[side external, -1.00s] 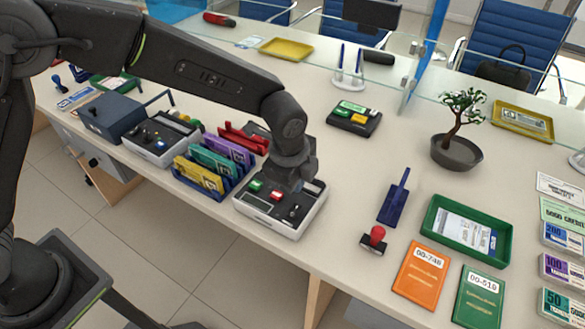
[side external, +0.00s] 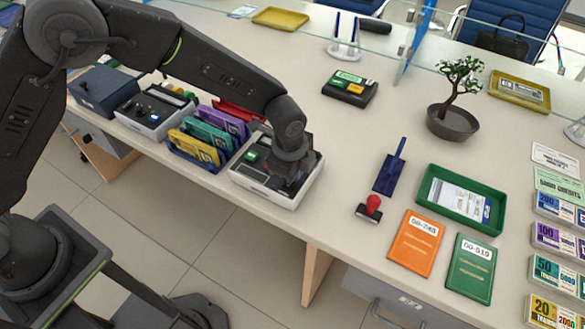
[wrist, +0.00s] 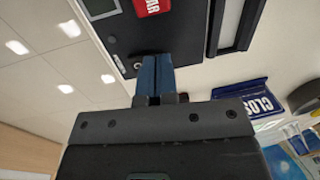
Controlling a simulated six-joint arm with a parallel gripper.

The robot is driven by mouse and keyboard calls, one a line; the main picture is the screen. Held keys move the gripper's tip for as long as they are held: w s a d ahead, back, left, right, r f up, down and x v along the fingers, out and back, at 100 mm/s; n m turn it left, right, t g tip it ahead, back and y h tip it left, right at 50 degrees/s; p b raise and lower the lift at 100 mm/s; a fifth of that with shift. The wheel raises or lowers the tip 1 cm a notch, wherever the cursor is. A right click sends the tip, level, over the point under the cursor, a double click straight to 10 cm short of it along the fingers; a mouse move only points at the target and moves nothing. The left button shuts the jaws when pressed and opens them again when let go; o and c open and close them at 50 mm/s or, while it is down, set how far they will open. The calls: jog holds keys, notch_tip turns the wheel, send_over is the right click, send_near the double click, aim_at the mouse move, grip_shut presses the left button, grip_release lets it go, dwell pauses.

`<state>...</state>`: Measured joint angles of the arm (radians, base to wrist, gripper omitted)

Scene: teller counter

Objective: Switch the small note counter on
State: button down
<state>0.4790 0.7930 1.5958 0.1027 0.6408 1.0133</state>
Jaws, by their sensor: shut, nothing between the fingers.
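A white machine with a dark top (side external: 240,172), which I take to be the small note counter, stands at the counter's front edge in the side view. It has a green-lit display at its upper left. My gripper (side external: 286,182) is over the right part of its top and hides much of the panel. In the wrist view my gripper (wrist: 155,58) is shut and empty, its blue fingertips low over the black panel (wrist: 150,42). A small round metal part (wrist: 138,65) is just left of the tips. I cannot tell whether they touch. A red label (wrist: 152,6) lies beyond.
A black device (side external: 349,88) sits behind. Some counter between is clear.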

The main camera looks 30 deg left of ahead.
jog(key=shift+f, duration=0.15)
jog(key=shift+s, duration=0.15)
jog(key=shift+s+r, duration=0.2)
jog(key=shift+s, duration=0.4)
jog(key=shift+r, duration=0.1)
notch_tip(320, 180, up, 14)
jog(key=s, duration=0.2)
dwell(0.4)
